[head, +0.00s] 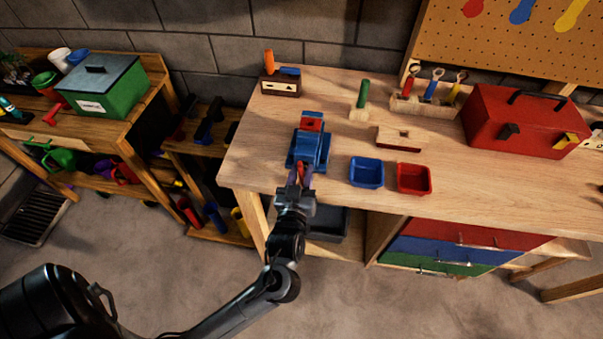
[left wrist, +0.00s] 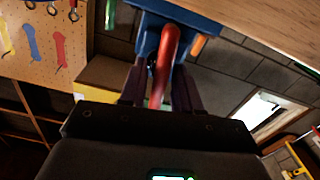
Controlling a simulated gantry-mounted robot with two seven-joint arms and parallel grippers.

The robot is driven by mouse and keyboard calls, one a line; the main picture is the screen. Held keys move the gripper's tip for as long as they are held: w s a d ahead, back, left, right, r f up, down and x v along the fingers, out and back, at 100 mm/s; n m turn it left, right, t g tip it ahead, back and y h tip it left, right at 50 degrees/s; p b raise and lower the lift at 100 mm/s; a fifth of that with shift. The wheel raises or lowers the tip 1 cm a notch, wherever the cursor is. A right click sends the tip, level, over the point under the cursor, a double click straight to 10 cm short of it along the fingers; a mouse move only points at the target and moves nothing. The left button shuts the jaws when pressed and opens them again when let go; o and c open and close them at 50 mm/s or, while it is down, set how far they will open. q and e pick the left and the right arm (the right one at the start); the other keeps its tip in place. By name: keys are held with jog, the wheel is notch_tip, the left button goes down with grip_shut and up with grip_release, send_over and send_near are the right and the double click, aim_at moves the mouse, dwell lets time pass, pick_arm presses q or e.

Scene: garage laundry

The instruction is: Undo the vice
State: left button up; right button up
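The blue vice (head: 308,148) stands at the front left edge of the wooden workbench, with a red block (head: 312,122) at its top. Its red handle (head: 300,172) points toward the bench's front. My left gripper (head: 300,181) is at the bench edge with its fingers on either side of this handle. In the left wrist view the red handle (left wrist: 164,62) runs between the fingers (left wrist: 162,82), which stand apart with small gaps beside it. The blue vice body (left wrist: 200,22) shows above them. My right gripper is in neither view.
On the workbench (head: 330,185) are a blue bin (head: 366,171), a red bin (head: 413,178), a wooden block (head: 399,138), a tool rack (head: 425,104) and a red toolbox (head: 522,120). A green-handled tool (head: 362,92) stands behind. A side shelf is at left.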

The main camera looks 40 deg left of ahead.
pick_arm(q)
grip_shut()
jog(key=shift+n, duration=0.7)
jog(key=shift+o, duration=1.2)
grip_release()
jog(key=shift+s, duration=0.1)
jog(key=p+v, duration=0.1)
jog(key=v, duration=0.9)
jog(key=shift+s+d, duration=0.2)
jog(key=shift+s, duration=0.05)
